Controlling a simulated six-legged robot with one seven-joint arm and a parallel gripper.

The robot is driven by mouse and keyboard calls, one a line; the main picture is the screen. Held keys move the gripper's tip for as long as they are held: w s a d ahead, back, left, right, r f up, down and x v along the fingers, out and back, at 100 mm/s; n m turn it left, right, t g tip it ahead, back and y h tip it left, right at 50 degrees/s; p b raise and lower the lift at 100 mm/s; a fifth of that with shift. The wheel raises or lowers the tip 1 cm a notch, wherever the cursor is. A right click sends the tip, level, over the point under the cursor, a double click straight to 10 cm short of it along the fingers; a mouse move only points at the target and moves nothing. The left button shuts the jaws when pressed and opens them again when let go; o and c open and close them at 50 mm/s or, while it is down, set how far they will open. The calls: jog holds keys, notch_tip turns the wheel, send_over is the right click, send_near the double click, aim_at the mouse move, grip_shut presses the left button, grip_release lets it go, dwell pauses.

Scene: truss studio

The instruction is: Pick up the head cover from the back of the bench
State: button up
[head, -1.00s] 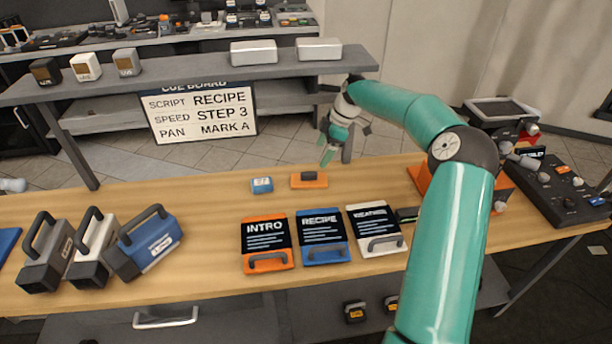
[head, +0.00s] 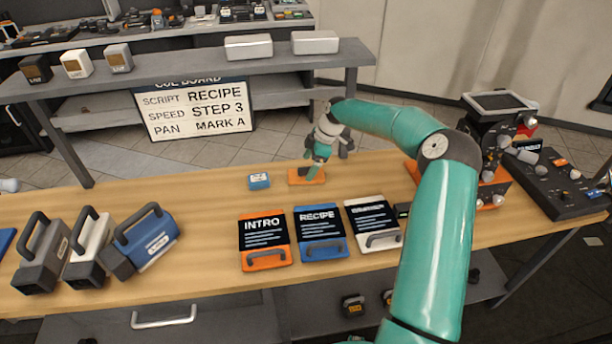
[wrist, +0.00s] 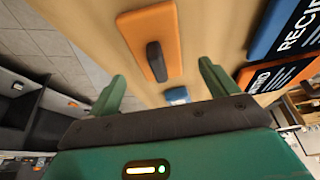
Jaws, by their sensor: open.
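The head cover is most likely the flat orange piece (head: 298,178) with a dark raised grip, lying at the back edge of the wooden bench (head: 200,215). It also shows in the wrist view (wrist: 138,30), with its dark grip (wrist: 156,62) ahead of and between my fingers. My gripper (head: 315,172) is at the orange piece in the head view and partly covers its right part. In the wrist view my gripper (wrist: 160,85) has its two green fingers spread wide with nothing between them. I cannot tell how high the fingertips are above the piece.
A small blue block (head: 259,181) lies just left of the orange piece. INTRO (head: 265,258), RECIPE (head: 322,250) and white (head: 375,240) cards lie in front. A shelf (head: 190,72) with boxes stands behind the bench. A camera device (head: 490,140) is at right.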

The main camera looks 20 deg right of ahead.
aim_at(307, 168)
jog(key=x, duration=0.3)
jog(key=shift+w+f, duration=0.1)
jog(key=shift+w, duration=0.05)
jog(key=c, duration=1.1)
